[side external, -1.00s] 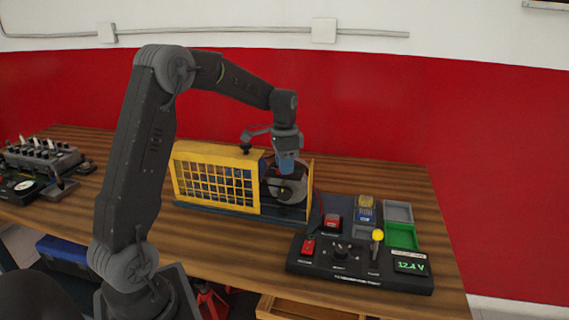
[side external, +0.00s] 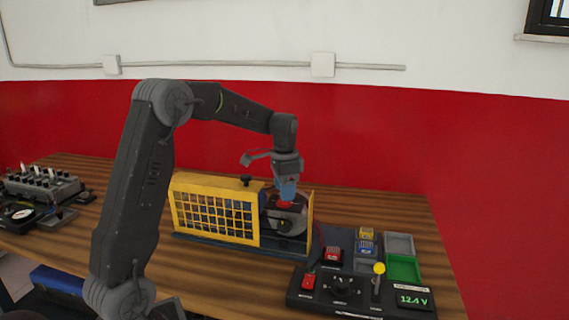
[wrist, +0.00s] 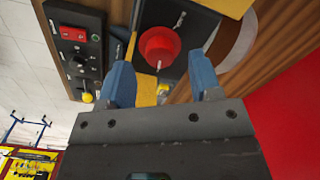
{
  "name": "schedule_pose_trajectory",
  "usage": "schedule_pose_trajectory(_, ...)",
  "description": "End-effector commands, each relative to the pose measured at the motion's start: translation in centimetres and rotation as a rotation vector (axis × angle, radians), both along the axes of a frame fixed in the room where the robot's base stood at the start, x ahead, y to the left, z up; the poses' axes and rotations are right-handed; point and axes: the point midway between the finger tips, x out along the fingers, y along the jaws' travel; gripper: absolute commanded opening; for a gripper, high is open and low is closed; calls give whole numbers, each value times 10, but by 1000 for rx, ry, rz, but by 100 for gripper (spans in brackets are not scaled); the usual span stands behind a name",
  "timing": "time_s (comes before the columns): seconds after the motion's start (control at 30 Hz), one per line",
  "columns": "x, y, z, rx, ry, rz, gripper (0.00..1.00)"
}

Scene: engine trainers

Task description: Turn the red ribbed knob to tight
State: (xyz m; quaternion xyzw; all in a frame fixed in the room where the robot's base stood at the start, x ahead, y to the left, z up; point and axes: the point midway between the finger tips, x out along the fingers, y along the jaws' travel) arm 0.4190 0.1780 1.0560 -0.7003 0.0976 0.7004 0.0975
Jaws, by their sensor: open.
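The red ribbed knob (side external: 285,205) sits on top of the dark unit at the right end of the yellow-caged engine trainer (side external: 217,212). In the wrist view the round red knob (wrist: 159,46) shows whole, just beyond the fingertips and slightly left of the middle between them. My gripper (side external: 287,196) points down above the knob, with its blue fingers close over it. In the wrist view my gripper (wrist: 163,76) is open, with a wide empty gap between the fingers. The fingers do not appear to touch the knob. Any tight mark is too small to read.
A black control console (side external: 352,292) with a yellow-topped lever (side external: 379,268) and a 12.4 V display (side external: 412,298) stands to the right. Green (side external: 404,268) and grey trays lie behind it. The yellow cage is close on my gripper's left. A mixer-like box (side external: 40,185) stands far left.

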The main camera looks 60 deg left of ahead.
Motion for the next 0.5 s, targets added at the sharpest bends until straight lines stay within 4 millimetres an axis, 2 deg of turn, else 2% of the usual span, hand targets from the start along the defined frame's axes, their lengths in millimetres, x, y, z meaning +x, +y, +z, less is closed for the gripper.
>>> schedule_pose_trajectory(0.03, 1, 0, 12, 3, -6, 0, 58)
schedule_pose_trajectory(0.3, 1, 0, 73, 3, -5, 0, 58)
schedule_pose_trajectory(0.5, 0, 0, 103, 2, -4, 0, 58)
